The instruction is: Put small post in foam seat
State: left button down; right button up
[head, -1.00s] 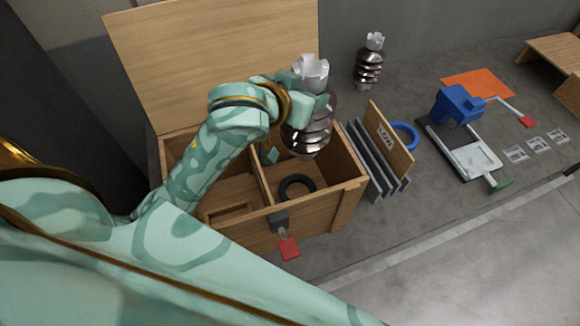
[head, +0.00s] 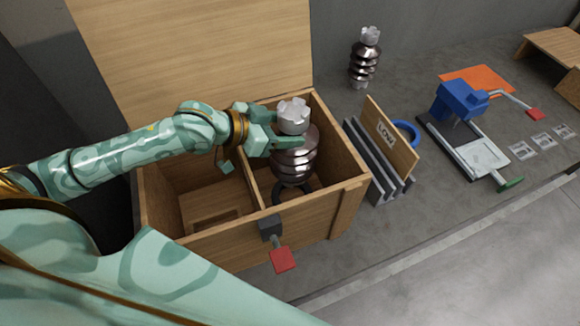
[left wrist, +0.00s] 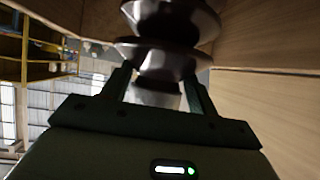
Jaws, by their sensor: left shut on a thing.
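A ribbed dark post (head: 295,160) with a notched pale cap hangs upright in my left gripper (head: 284,130). The fingers are shut on it just below the cap. Its ribs also show between the fingers in the left wrist view (left wrist: 165,55). The post is inside the right compartment of an open wooden box (head: 350,190). A black foam ring seat (head: 278,195) lies on that compartment's floor, partly hidden by the post. The post's lower end is over the ring; I cannot tell whether they touch. My right gripper is not in view.
A second ribbed post (head: 364,62) stands on the bench behind. A wooden LOW board (head: 389,140), grey slats and a blue ring (head: 408,132) are right of the box. A blue clamp device (head: 459,100) stands farther right. The box's left compartment is empty of posts.

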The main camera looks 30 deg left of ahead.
aim_at(248, 169)
pick_arm(q)
jog(key=shift+w+f+b, duration=0.1)
jog(key=shift+f+b, duration=1.7)
jog(key=shift+f, duration=2.75)
jog(key=c, duration=0.7)
grip_release()
jog(key=shift+f, duration=0.3)
jog(key=shift+o, duration=1.4)
jog(key=shift+s, duration=0.2)
jog(key=shift+r, duration=0.25)
jog(key=p+v, duration=0.4)
jog(key=v, duration=0.6)
jog(key=shift+s+a+r, duration=0.1)
jog(key=shift+s+r, duration=0.05)
jog(key=shift+s+a+r+p, duration=0.3)
jog(key=shift+s+a+p, duration=0.1)
jog(key=shift+s, duration=0.15)
